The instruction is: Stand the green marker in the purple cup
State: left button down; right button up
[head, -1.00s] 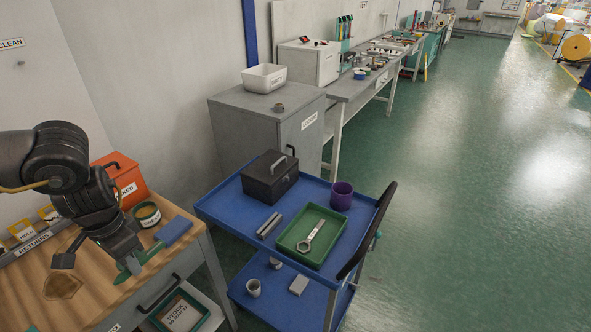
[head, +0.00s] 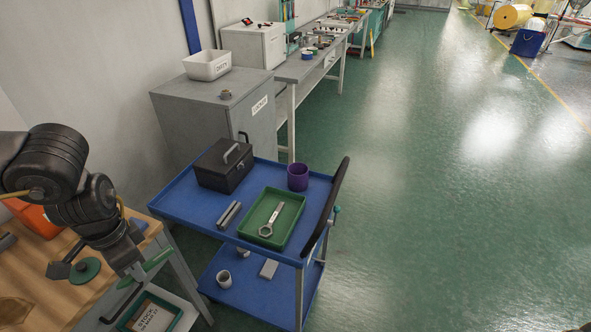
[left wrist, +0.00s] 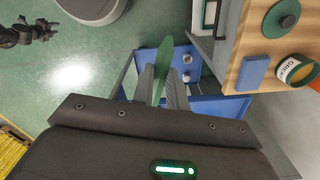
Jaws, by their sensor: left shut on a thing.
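The purple cup (head: 298,177) stands upright at the far right corner of the blue cart's top tray (head: 184,207). My left gripper (head: 138,272) is shut on the green marker (head: 158,261) at the right edge of the wooden bench, short of the cart and well away from the cup. In the left wrist view the marker (left wrist: 164,60) sticks out between the two fingers (left wrist: 160,88). The cup cannot be made out there. A dark part of what looks like my right arm and gripper (left wrist: 30,33) shows at that view's upper left; its jaws are unclear.
On the cart are a black toolbox (head: 223,166), grey metal bars (head: 229,215) and a green tray (head: 249,222) with a wrench (head: 271,222). The cart's dark handle (head: 325,207) rises just right of the cup. Open floor (head: 430,220) lies further right.

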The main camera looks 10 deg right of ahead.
pick_arm(q)
jog(key=n, duration=0.5)
jog(key=shift+d, duration=0.1)
jog(key=shift+w+d, duration=0.1)
jog(key=shift+d, duration=0.05)
jog(key=d+m, duration=0.5)
jog(key=d, duration=1)
jog(key=shift+s, duration=0.2)
